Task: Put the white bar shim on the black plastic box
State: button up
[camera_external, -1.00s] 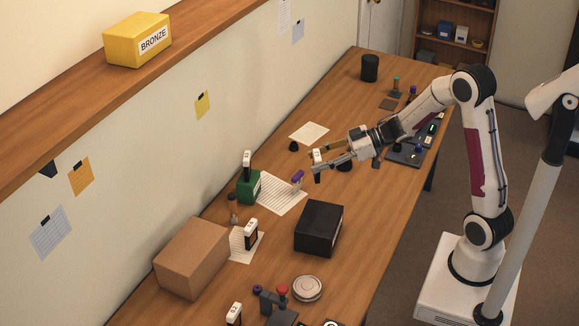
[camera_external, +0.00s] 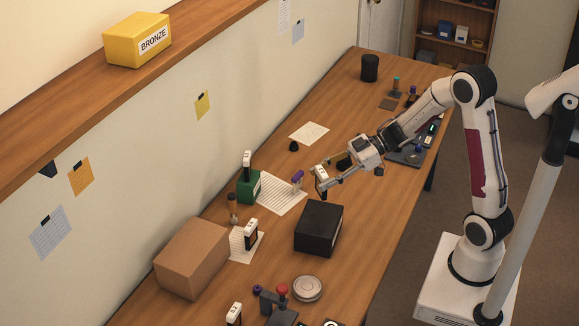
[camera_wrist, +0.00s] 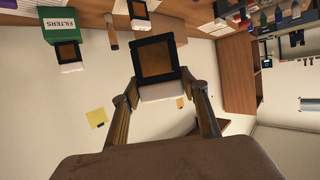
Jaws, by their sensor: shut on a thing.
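The white bar shim (camera_external: 321,172) shows as a white end piece with a dark part in the external view. In the wrist view it is a white bar (camera_wrist: 163,92) joined to a black-framed square with a brown middle. My gripper (camera_external: 323,182) is shut on it, with one finger on each side in the wrist view. The black plastic box (camera_external: 318,229) stands on the table, below the held piece in the external picture. They look apart; the height between them is hard to tell. I cannot make out the box in the wrist view.
A purple-topped item (camera_external: 298,178) is near my gripper. A round silver disc (camera_external: 307,288) lies before the black box, whose visible top is clear.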

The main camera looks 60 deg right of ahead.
jog(key=shift+f, duration=2.7)
jog(key=shift+f, duration=2.1)
jog(key=shift+f, duration=0.15)
jog(key=o, duration=1.1)
jog(key=shift+r, duration=0.2)
jog(key=shift+v, duration=5.95)
